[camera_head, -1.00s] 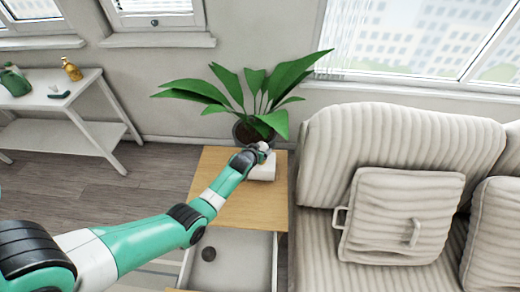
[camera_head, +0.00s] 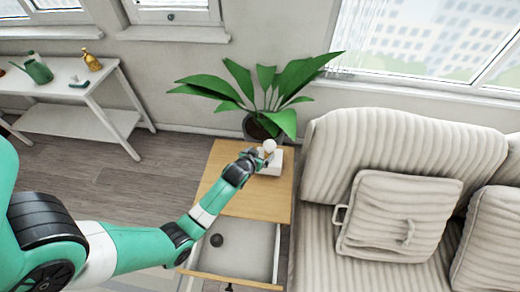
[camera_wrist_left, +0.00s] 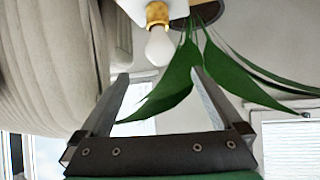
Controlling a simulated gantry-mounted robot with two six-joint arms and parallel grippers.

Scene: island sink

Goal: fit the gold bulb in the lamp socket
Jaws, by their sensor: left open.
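A white bulb with a gold base (camera_wrist_left: 158,13) stands upright on a white lamp base (camera_head: 275,165), on the wooden side table (camera_head: 235,205). Its round white glass (camera_head: 269,146) also shows in the left wrist view (camera_wrist_left: 159,46), where the picture is upside down. The gold part meets the white base there; how deeply it sits cannot be told. My left gripper (camera_head: 258,156) is just left of the bulb, open and empty. In the left wrist view its fingers (camera_wrist_left: 160,77) are apart, with the bulb beyond their tips. My right gripper is not in view.
The drawer (camera_head: 250,250) below is open and holds a dark round thing (camera_head: 217,240). A sofa (camera_head: 400,145) is close on the right. A white shelf table (camera_head: 65,85) stands at the far left.

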